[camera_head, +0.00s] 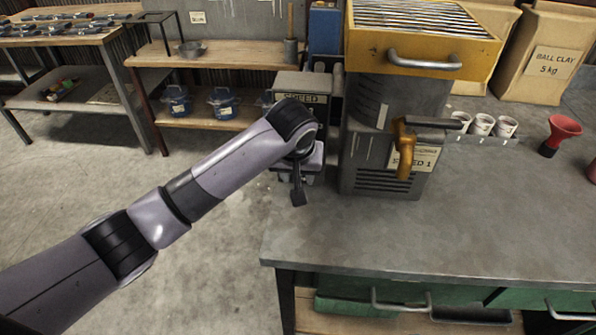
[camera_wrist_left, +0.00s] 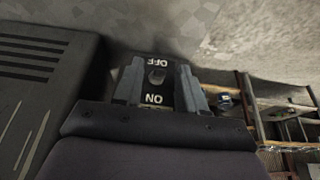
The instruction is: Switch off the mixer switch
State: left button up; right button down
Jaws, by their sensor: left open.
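The mixer (camera_head: 385,140) is a grey machine with a yellow top and a "SPEED 1" label, standing at the left end of the bench. In the left wrist view, a dark switch plate (camera_wrist_left: 150,64) is lettered OFF at its far end and ON at its near end. A small rounded switch knob (camera_wrist_left: 157,76) sits between the words; I cannot tell which way it is set. My left gripper (camera_wrist_left: 160,84) is open, with a grey finger on each side of the plate. In the head view my left gripper (camera_head: 298,195) points down left of the mixer; the switch is hidden there.
A yellow lever (camera_head: 404,150) with a dark handle sticks out from the mixer's front. White cups (camera_head: 482,124), a red funnel (camera_head: 562,131) and clay bags (camera_head: 545,55) stand on the bench (camera_head: 480,210). Bare floor (camera_head: 215,255) lies to the left.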

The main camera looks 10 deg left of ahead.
pick_arm(q)
jog(key=shift+f, duration=0.1)
grip_shut()
